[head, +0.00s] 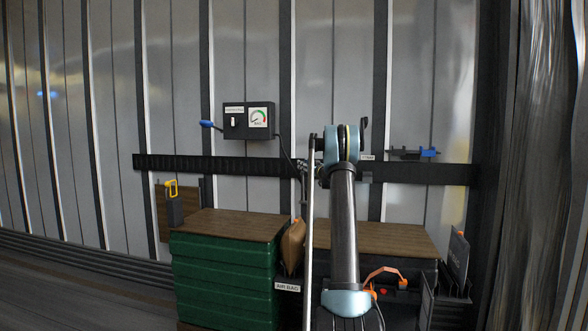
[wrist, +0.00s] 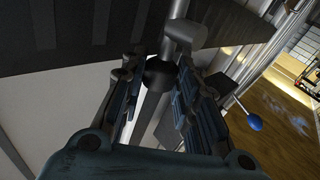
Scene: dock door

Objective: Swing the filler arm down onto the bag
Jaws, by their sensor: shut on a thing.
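In the wrist view my gripper (wrist: 163,78) has its two ridged fingers on either side of a dark round knob (wrist: 160,72) on a grey rod, which looks like part of the filler arm. In the head view my wrist and arm hide my gripper and most of what it holds. The brown air bag (head: 292,246) stands in the gap between two stacks, left of my arm, above a label reading AIR BAG (head: 287,287). A dark hose runs from the gauge box (head: 248,120) down toward the black wall rail. I cannot tell how near the filler arm is to the bag.
A green stack (head: 222,270) with a wooden top stands left of the bag; another wood-topped stack (head: 385,238) stands right. A blue-handled lever (head: 208,124) sticks out from the gauge box. An orange handle (head: 385,274) shows low beside my arm. A dark rail (head: 230,167) crosses the wall.

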